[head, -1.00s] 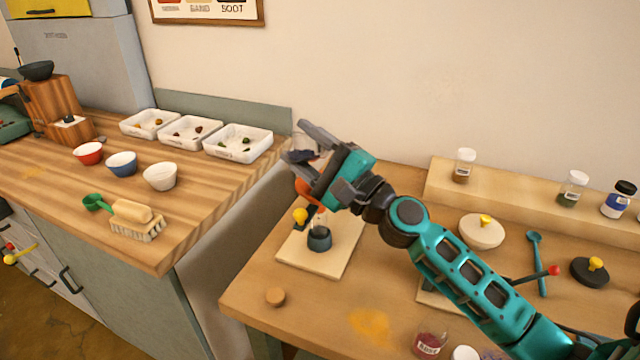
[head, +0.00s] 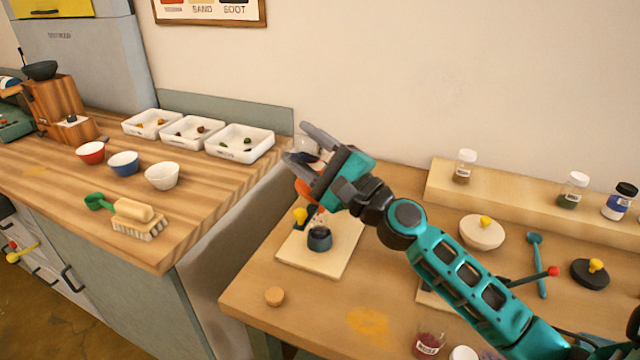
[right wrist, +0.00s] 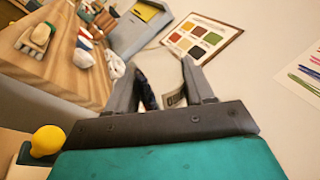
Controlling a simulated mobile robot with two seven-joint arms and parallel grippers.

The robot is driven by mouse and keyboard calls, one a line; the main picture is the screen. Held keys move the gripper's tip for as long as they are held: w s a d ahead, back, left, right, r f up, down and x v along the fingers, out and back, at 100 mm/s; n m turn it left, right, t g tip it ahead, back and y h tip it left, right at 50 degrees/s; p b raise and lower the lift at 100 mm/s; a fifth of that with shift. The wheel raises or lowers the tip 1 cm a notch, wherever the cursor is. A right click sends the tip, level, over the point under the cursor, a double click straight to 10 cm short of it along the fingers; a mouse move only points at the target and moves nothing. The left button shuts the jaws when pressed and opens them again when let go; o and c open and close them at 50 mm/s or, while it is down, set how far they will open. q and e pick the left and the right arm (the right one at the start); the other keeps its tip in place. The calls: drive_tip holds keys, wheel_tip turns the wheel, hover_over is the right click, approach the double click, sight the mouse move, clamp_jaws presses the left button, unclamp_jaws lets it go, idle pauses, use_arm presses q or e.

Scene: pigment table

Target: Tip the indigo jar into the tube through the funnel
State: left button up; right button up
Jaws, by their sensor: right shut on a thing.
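My right gripper (head: 312,150) is shut on a clear glass jar (head: 305,145) with dark contents. The jar also shows between the fingers in the right wrist view (right wrist: 174,97), with a pale label and dark blue matter along one side. The jar is tilted above the stand. An orange funnel (head: 304,191) shows just below the fingers, partly hidden by the gripper. Below it a dark round holder (head: 320,238) stands on a pale board; the tube above it is mostly hidden. I cannot tell whether powder is falling. My left gripper is not in view.
A yellow knob (head: 300,215) sits beside the funnel. Other jars stand on the wooden shelf (head: 520,190) at the right. The higher counter (head: 150,255) with bowls, trays and a brush is to the left.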

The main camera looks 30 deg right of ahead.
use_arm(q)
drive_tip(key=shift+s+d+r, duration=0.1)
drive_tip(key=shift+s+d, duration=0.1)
use_arm(e)
drive_tip(key=shift+d+f+m, duration=0.15)
drive_tip(key=shift+f+m, duration=0.1)
drive_tip(key=shift+m, duration=0.45)
idle(0.5)
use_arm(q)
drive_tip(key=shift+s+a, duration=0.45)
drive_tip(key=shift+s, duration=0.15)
use_arm(e)
drive_tip(key=shift+w+d+r+m+h, duration=0.1)
drive_tip(key=shift+w+d+m+h, duration=0.05)
drive_tip(key=shift+m+h, duration=0.35)
